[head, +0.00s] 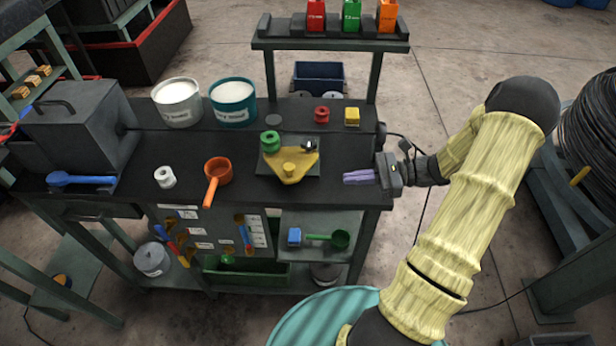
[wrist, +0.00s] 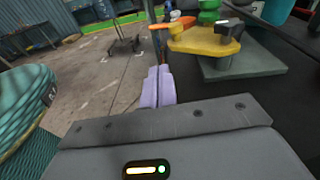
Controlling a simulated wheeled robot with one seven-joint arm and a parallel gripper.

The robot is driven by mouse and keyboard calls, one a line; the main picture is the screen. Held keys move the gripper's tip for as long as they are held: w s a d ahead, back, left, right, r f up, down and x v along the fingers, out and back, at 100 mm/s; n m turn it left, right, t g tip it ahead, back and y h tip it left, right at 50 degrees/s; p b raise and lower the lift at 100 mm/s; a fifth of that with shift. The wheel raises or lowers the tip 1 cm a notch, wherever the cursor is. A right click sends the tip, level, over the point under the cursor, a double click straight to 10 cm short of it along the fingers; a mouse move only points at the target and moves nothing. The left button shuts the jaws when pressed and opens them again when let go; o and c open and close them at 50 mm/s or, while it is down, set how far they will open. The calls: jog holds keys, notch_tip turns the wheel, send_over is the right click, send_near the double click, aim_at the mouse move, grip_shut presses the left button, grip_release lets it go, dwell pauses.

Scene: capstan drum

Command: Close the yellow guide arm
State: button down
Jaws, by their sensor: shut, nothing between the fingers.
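The yellow guide arm (head: 290,168) is a flat, roughly triangular plate with a short yellow post, lying on a dark square base plate (head: 312,183) on the bench. A green drum (head: 270,140) stands at its back left corner and a black knob (head: 309,146) at its back right. In the wrist view the guide arm (wrist: 205,42) is at the upper right, beyond my fingers. My gripper (head: 345,177) has lilac fingers and is shut and empty. It is to the right of the base plate, apart from it, near the bench's right end. The fingers also show in the wrist view (wrist: 157,85).
An orange ladle (head: 216,172) and a white spool (head: 164,177) stand to the left. A red ring (head: 321,115) and a yellow block (head: 352,117) sit behind. Two tubs (head: 233,101) are at the back left. The bench strip in front of the base plate is clear.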

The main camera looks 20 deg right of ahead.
aim_at(301, 176)
jog(key=d+t, duration=0.1)
jog(key=d+m+t, duration=0.1)
jog(key=shift+w+d+m+y, duration=0.3)
jog(key=shift+w+d+y, duration=0.05)
jog(key=shift+w+y, duration=0.05)
jog(key=shift+a, duration=0.1)
jog(key=p+x, duration=0.3)
jog(key=x, duration=1)
jog(key=shift+w+r+p, duration=0.1)
jog(key=shift+p, duration=0.2)
jog(key=shift+w+a, duration=0.15)
jog(key=shift+a, duration=0.3)
jog(key=shift+p+x, duration=0.3)
jog(key=shift+x, duration=0.7)
jog(key=shift+w, duration=0.1)
jog(key=shift+d, duration=0.2)
